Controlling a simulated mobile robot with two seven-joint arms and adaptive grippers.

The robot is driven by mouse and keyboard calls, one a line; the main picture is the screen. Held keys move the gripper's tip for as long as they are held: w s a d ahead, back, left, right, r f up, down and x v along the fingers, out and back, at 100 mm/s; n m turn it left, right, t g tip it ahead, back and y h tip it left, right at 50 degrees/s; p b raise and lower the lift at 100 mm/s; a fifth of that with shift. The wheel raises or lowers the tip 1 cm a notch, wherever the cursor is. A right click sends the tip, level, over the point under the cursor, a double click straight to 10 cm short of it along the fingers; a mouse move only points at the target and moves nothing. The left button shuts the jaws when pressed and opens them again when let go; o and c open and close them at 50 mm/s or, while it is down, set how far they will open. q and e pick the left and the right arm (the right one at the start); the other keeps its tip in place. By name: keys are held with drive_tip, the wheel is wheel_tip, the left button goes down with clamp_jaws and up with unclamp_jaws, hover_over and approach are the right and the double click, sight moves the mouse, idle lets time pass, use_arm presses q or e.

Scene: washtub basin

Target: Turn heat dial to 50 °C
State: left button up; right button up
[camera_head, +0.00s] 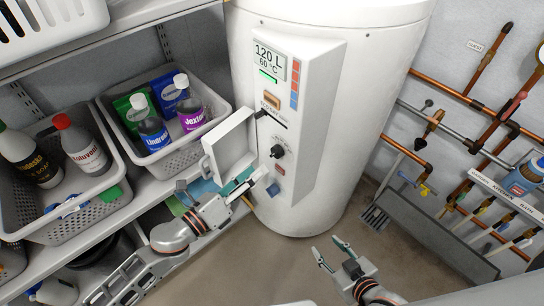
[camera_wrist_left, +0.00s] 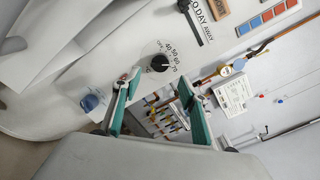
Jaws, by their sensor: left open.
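The heat dial (camera_head: 277,151) is a round black knob on the white control panel of the water heater. In the left wrist view, the dial (camera_wrist_left: 159,63) has printed numbers from 40 to 70 around it; its exact pointer position is too small to tell. The display (camera_head: 269,61) above reads 120 L and 60 °C. My left gripper (camera_head: 254,182) is below the dial, apart from it. In the left wrist view its two green-padded fingers (camera_wrist_left: 157,80) are spread, empty, with the dial just beyond and between the tips. My right gripper (camera_head: 326,247) is open and empty at lower right.
A white panel door (camera_head: 230,146) stands open left of the dial, close to my left gripper. Shelves with bottle baskets (camera_head: 165,150) are left; copper pipes (camera_head: 470,100) are right.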

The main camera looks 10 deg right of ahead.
sight(276, 153)
use_arm(q)
drive_tip(key=x, duration=0.7)
drive_tip(key=shift+w+d, duration=0.2)
drive_tip(key=shift+d, duration=0.1)
drive_tip(key=c, duration=1.1)
